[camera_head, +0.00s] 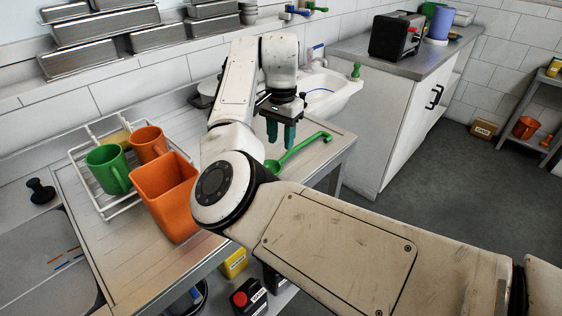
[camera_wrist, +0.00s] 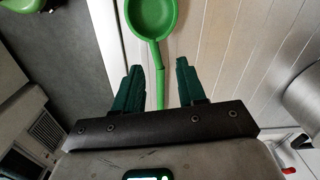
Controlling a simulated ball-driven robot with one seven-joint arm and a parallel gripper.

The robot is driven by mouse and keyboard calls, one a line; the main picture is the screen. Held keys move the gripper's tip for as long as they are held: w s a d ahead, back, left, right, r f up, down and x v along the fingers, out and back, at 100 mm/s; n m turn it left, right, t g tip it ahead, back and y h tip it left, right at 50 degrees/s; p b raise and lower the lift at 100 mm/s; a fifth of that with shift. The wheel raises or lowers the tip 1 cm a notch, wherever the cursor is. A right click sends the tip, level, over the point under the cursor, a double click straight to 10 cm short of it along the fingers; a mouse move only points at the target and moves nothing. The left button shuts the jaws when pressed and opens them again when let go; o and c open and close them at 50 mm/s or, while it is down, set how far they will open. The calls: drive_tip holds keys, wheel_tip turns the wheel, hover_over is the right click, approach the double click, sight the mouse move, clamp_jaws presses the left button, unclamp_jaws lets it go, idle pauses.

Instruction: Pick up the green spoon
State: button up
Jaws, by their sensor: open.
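The green spoon (camera_head: 303,148) lies on the wooden worktop near its right edge in the head view, with its hooked end at the upper right. In the wrist view the green spoon (camera_wrist: 152,18) shows its round bowl at the top and its handle running down between my fingers. My gripper (camera_head: 281,134) is open, fingers pointing down above the spoon. In the wrist view my gripper (camera_wrist: 164,85) has its two dark green fingers apart, one on each side of the handle. The hooked end is hidden in the wrist view.
An orange container (camera_head: 168,203), a green mug (camera_head: 108,168) and an orange mug (camera_head: 148,143) stand left of my arm, by a white wire rack (camera_head: 84,157). A white sink (camera_head: 330,92) lies behind the gripper. The worktop (camera_head: 120,250) is bare at the front.

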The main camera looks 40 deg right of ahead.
sight(282, 159)
drive_tip(key=f, duration=0.5)
drive_tip(key=shift+s+f, duration=0.25)
drive_tip(key=shift+f, duration=0.05)
clamp_jaws()
